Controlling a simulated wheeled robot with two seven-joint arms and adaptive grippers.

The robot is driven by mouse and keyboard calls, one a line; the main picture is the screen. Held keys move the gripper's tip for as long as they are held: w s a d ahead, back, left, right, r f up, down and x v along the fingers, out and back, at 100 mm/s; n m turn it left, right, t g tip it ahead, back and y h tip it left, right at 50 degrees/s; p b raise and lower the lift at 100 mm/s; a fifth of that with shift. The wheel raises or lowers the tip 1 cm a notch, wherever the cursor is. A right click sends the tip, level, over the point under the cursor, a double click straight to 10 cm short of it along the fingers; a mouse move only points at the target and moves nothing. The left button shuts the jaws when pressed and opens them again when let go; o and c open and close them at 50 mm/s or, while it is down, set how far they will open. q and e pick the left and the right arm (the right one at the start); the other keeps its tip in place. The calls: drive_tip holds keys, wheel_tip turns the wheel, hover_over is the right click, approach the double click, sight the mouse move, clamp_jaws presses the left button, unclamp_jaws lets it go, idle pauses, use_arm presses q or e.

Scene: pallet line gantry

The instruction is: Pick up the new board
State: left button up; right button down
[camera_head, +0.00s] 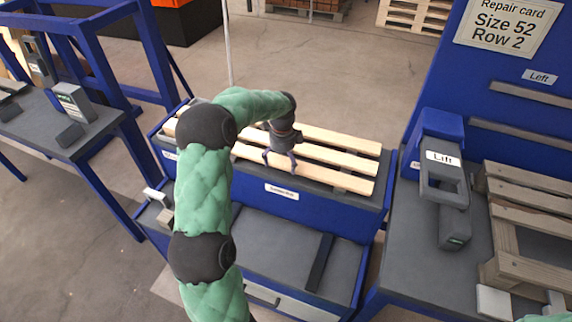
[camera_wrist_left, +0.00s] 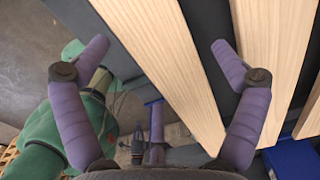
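Several pale, clean boards lie side by side in a blue rack (camera_head: 240,182) in the middle of the head view. The front board (camera_head: 325,180) lies nearest to me. My left gripper (camera_head: 281,160) reaches down over the boards from above, with its fingers spread over the front board. In the left wrist view, the open gripper (camera_wrist_left: 160,50) has one finger on each side of a board (camera_wrist_left: 160,62), with nothing clamped. I cannot tell if the fingers touch it. My right gripper does not show.
At the right, a weathered pallet (camera_head: 530,218) and a grey tool marked Lift (camera_head: 445,185) stand on a bench. A repair card (camera_head: 507,25) reads Size 52, Row 2. Another bench with devices (camera_head: 75,102) is at the left. A thin pole (camera_head: 227,50) stands behind the rack.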

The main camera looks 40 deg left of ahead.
use_arm(q)
drive_tip(key=c, duration=1)
drive_tip(key=shift+r, duration=0.15)
